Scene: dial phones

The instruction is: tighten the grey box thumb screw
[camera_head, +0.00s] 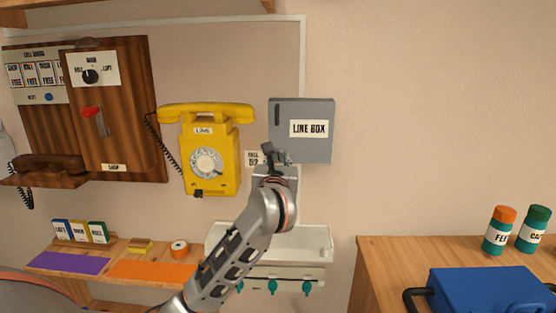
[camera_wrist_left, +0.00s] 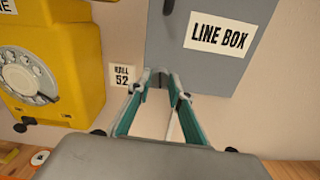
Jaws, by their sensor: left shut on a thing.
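The grey box (camera_head: 300,148), labelled LINE BOX, hangs on the wall right of the yellow phone; in the left wrist view it fills the upper right (camera_wrist_left: 172,50). My left gripper (camera_head: 277,155) is at the box's lower left edge. In the left wrist view its teal fingers (camera_wrist_left: 159,76) come together on a small dark thumb screw (camera_wrist_left: 158,80) at the box's bottom edge. The fingertips mostly hide the screw, so I cannot tell how tight it is. My right gripper is not in view.
The yellow phone (camera_head: 206,176) hangs close on the left. Below are a white tray (camera_head: 312,240) and teal hooks. A wooden cabinet (camera_head: 400,250) with a blue case (camera_head: 485,288) and two jars stands at the lower right. The wall right of the box is clear.

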